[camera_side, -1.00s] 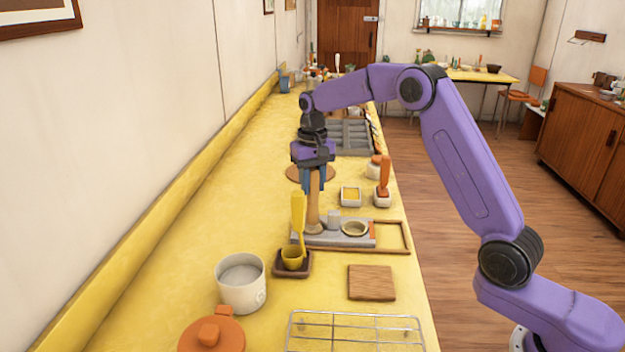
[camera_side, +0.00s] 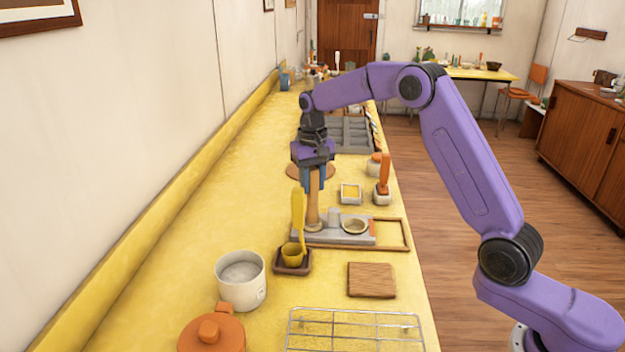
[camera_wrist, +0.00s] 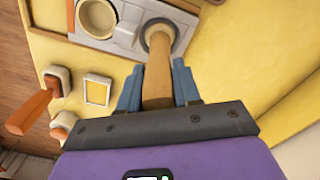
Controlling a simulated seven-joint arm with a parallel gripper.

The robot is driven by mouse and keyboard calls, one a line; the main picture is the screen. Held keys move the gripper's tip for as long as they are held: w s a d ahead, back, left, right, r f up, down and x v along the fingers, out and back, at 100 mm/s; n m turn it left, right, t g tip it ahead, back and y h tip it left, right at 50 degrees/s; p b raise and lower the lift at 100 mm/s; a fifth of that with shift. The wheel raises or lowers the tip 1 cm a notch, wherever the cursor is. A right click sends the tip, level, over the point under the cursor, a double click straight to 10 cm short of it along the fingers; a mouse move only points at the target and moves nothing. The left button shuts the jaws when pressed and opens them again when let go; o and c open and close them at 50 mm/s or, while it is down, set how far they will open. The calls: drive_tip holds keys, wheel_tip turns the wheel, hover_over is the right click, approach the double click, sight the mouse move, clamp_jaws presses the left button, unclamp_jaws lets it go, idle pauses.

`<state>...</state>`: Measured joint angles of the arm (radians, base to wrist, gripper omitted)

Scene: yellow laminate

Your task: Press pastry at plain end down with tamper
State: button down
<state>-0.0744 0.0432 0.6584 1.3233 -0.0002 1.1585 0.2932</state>
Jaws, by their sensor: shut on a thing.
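My gripper (camera_side: 313,178) is shut on the wooden tamper (camera_side: 313,208), which it holds upright. In the wrist view the tamper (camera_wrist: 158,70) runs between the two blue fingers, and its wider foot is at the grey tray. The grey tray (camera_side: 335,238) has a round cup (camera_side: 355,226) toward one end and a small raised grey part beside it; an orange strip marks the end past the cup. The tamper's foot is at the opposite end, which has no strip. The pastry under the foot is hidden.
A yellow brush (camera_side: 298,220) stands in a small cup just in front of the tamper. A wooden board (camera_side: 371,280), a white pot (camera_side: 241,275) and a wire rack (camera_side: 355,330) are nearer. An orange-handled tool (camera_side: 384,172) in a white pot stands behind right.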

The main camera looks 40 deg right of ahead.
drive_tip(key=shift+f, duration=1.35)
idle(0.5)
